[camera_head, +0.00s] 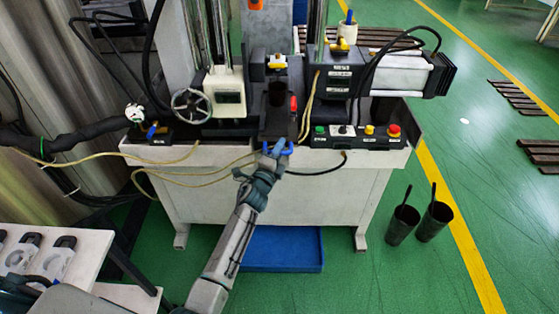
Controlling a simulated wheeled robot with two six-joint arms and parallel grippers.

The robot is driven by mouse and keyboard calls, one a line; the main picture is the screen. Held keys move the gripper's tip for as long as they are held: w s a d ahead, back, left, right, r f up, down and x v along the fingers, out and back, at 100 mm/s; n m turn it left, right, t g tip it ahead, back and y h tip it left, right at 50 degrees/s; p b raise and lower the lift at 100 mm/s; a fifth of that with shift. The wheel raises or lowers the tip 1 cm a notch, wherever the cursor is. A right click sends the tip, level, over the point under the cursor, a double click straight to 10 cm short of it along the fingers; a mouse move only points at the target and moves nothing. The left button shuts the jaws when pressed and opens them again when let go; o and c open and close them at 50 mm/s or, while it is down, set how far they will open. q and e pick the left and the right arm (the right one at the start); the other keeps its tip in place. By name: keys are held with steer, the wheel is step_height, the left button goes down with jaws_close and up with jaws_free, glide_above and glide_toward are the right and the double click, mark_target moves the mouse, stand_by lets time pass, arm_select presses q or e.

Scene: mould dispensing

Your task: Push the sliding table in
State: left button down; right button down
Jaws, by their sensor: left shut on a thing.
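The sliding table (279,124) is a dark narrow plate at the front middle of the white machine. A blue handle (288,151) shows at the plate's front edge. My left gripper (275,148) reaches up from the bottom of the view and is shut on the blue handle. Its fingers partly hide the handle. My right gripper is not in view.
A handwheel (192,105) is left of the table, and a button panel (355,133) is right of it. A blue tray (283,250) lies on the floor below. Two dark cups (434,221) stand on the green floor at right. A white shelf (75,262) is at lower left.

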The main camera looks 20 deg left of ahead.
mark_target(281, 117)
arm_select(q)
steer(key=w+a+b, duration=0.1)
steer(key=w+b, duration=0.1)
steer(key=w, duration=0.2)
steer(key=w+a+b, duration=0.1)
steer(key=w+b, duration=0.1)
steer(key=w, duration=0.3)
steer(key=w+a+b, duration=0.1)
steer(key=w+b, duration=0.1)
steer(key=w, duration=0.2)
steer(key=shift+w+a+r, duration=0.2)
steer(key=shift+a+r, duration=0.05)
steer(key=shift+a, duration=0.15)
steer(key=shift+w+a, duration=0.1)
steer(key=shift+w, duration=0.25)
steer(key=shift+w+r+b, duration=0.1)
steer(key=shift+r+b, duration=0.2)
steer(key=shift+r, duration=0.1)
steer(key=c, duration=1.4)
jaws_free()
steer(key=shift+w+f, duration=0.15)
steer(key=shift+f, duration=0.1)
steer(key=shift+f, duration=0.1)
